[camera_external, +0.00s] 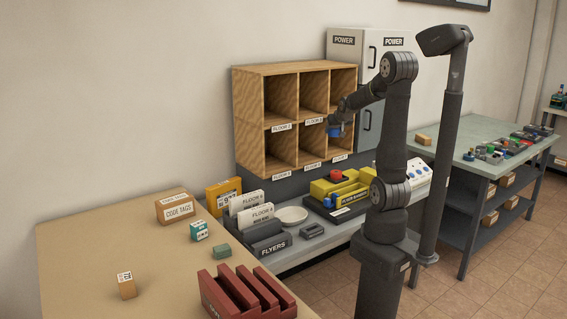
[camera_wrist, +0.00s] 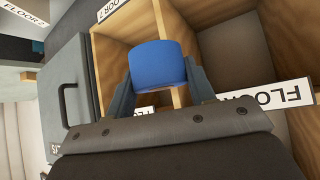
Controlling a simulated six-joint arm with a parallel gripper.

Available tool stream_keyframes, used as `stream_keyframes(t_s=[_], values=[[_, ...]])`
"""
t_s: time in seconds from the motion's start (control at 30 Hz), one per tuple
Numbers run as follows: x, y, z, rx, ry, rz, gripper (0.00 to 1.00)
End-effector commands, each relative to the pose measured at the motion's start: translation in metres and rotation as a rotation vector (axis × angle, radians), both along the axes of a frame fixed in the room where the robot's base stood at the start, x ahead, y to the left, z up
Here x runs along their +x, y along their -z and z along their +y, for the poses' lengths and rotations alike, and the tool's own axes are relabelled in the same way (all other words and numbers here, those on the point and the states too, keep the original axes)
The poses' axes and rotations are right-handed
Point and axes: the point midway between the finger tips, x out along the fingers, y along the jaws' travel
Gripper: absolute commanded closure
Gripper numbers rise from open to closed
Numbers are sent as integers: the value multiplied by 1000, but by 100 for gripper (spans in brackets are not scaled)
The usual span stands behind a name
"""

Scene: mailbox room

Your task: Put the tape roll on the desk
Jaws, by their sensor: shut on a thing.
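My gripper (camera_external: 340,122) is shut on a blue, round, short cylinder (camera_external: 334,131), which looks like the tape roll. The blue roll also shows in the wrist view (camera_wrist: 157,66), between the two fingers. It is held in the air in front of the right side of the wooden pigeonhole shelf (camera_external: 266,134); I cannot tell whether it touches the shelf. A tan desk top (camera_external: 75,265) lies at the lower left in the external view, well away from my gripper.
The desk holds a CODE TAGS box (camera_external: 176,208), small boxes and a red slotted rack (camera_external: 245,295); its left part is mostly clear. A grey bench below the shelf holds FLOOR-labelled holders, a white round dish (camera_external: 291,215) and a yellow tray (camera_external: 341,187). A grey POWER cabinet (camera_external: 350,50) stands behind.

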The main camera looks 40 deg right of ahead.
Motion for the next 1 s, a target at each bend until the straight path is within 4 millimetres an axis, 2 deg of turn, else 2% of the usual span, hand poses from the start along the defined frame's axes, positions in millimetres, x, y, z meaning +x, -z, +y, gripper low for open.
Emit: stream_keyframes(t_s=[0.03,0.27,0.7,1.0], values=[[5,3,24,0,-44,1,77],[12,15,113,0,-201,2,77],[-3,37,271,4,-528,2,77],[3,47,333,4,-733,2,77]])
